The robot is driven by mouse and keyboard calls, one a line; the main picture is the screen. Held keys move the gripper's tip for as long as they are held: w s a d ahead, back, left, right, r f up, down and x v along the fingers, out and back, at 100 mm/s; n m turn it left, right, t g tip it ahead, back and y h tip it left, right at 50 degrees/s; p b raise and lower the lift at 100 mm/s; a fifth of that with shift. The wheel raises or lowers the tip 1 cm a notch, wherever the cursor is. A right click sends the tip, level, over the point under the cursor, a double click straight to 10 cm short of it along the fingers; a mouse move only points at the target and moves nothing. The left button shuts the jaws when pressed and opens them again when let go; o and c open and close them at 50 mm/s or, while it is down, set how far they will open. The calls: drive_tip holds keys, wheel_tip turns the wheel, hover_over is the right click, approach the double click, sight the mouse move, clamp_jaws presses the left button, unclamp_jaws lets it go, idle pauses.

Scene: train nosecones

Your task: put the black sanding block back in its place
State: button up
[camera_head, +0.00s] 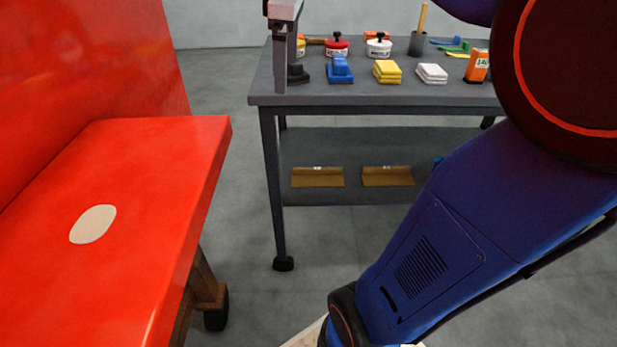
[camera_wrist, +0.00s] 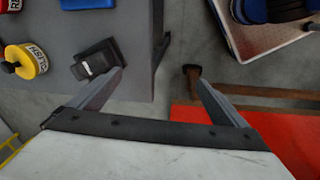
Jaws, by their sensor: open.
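The black sanding block (camera_head: 298,73) rests on the grey cart top (camera_head: 375,95) at its near left corner. It also shows in the wrist view (camera_wrist: 97,60), near the cart's edge, with a small light mark on it. My gripper (camera_wrist: 158,80) is open with nothing between its fingers. Its left finger tip appears right beside the block in the wrist view; I cannot tell whether they touch. In the head view one finger hangs in front of the cart's left end and partly covers the block.
Polish tins are behind. The red nosecone (camera_head: 160,150) with a pale oval patch (camera_head: 93,224) is at left. Bare floor lies between.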

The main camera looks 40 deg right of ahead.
drive_tip(key=s+a+f+m+t, duration=0.1)
drive_tip(key=s+a+f+m, duration=0.2)
drive_tip(key=s+f, duration=0.6)
drive_tip(key=s+a+f+m+t, duration=0.2)
drive_tip(key=s+a+f+m, duration=0.2)
drive_tip(key=s+f, duration=0.5)
wheel_tip(320, 180, down, 3)
drive_tip(key=m, duration=0.2)
drive_tip(key=shift+s+a+m, duration=0.15)
drive_tip(key=shift+s+m, duration=0.15)
drive_tip(key=shift+s, duration=0.1)
